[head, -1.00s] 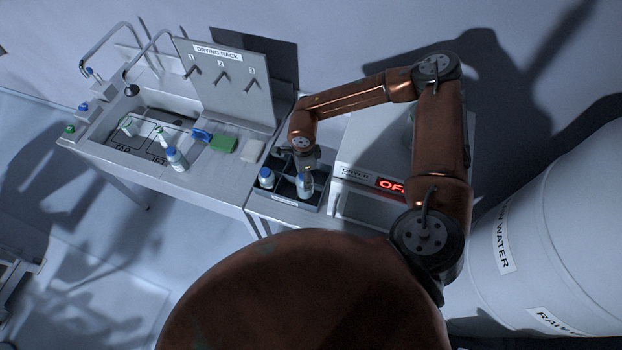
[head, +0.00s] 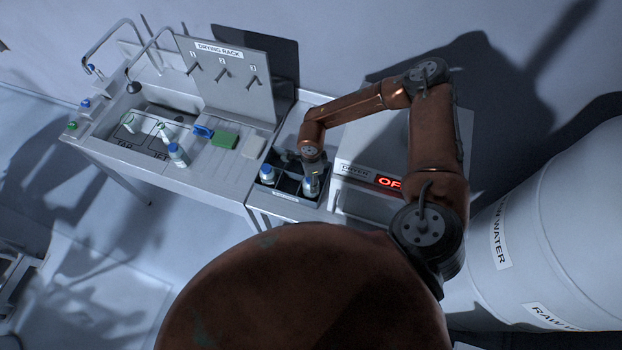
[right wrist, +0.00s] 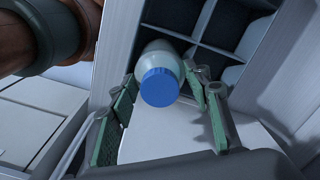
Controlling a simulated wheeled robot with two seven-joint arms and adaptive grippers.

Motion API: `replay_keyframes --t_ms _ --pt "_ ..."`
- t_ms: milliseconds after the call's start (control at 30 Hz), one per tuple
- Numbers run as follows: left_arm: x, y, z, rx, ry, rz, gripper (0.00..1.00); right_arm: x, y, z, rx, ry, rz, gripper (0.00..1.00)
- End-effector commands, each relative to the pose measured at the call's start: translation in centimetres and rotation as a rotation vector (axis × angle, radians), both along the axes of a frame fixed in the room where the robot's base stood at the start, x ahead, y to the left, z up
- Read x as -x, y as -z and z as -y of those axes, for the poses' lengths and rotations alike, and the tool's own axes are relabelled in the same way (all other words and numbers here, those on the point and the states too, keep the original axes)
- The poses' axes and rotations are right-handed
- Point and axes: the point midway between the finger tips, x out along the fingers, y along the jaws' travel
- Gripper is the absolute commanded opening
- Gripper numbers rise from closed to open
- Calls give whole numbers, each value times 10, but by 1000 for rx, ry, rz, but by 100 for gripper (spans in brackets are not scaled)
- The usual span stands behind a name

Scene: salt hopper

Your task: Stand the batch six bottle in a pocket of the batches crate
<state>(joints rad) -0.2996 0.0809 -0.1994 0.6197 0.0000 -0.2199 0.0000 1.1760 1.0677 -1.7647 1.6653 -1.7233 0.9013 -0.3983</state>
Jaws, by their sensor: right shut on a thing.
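A white bottle with a blue cap (right wrist: 160,86) is between the fingers of my right gripper (right wrist: 163,88), which is shut on it. In the head view the bottle (head: 311,188) is at the right front pocket of the dark batches crate (head: 288,186), below my right gripper (head: 312,172). I cannot tell whether it touches the pocket floor. No batch number can be read on it. The right wrist view shows empty crate pockets (right wrist: 213,32) beside the bottle. My left gripper is out of view.
Another blue-capped bottle (head: 267,174) stands in the crate's left part. The dryer (head: 362,188) with a red sign is close on the right. Left are the sink (head: 135,112), a bottle (head: 178,155), a green sponge (head: 225,139) and the drying rack board (head: 225,80).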

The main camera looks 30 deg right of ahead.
Motion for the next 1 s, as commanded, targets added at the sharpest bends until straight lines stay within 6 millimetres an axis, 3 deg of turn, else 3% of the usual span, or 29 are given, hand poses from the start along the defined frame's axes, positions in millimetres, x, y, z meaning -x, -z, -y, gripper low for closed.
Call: replay_keyframes --t_ms 333,367,600,1000 --pt "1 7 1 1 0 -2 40 0 8 0 0 0 1 0" --pt "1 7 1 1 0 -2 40 0 8 0 0 0 0 45" --pt "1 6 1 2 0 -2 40 0 7 0 0 0 0 62" --pt "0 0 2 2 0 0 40 -1 -1 0 0 0 1 62"
